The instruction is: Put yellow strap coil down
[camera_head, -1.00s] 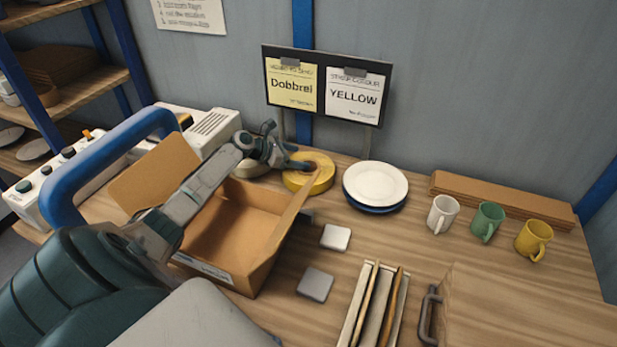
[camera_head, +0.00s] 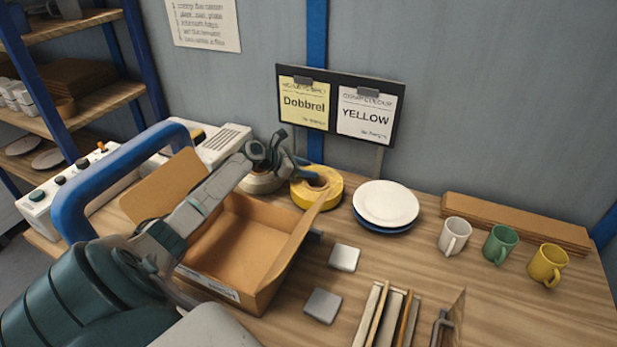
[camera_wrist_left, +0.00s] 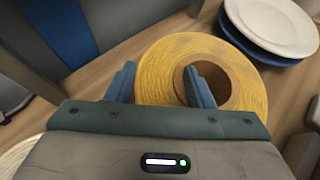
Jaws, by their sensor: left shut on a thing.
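The yellow strap coil (camera_head: 328,193) lies flat at the back of the table, left of the stack of plates. It also shows in the left wrist view (camera_wrist_left: 165,75). My left gripper (camera_head: 302,170) reaches over the cardboard box to the coil. In the left wrist view its blue fingers (camera_wrist_left: 160,85) straddle the left part of the ring, one outside it and one in its hole. It is shut on the ring wall. The coil seems to rest on the table, but its underside is hidden. My right gripper is not in view.
An open cardboard box (camera_head: 235,248) stands in front of the coil. A white plate (camera_head: 386,203) on a blue one is just right of it. A pale coil (camera_head: 262,181) is close on its left. Three mugs stand further right. A sign (camera_head: 338,106) reads Dobbrel and YELLOW.

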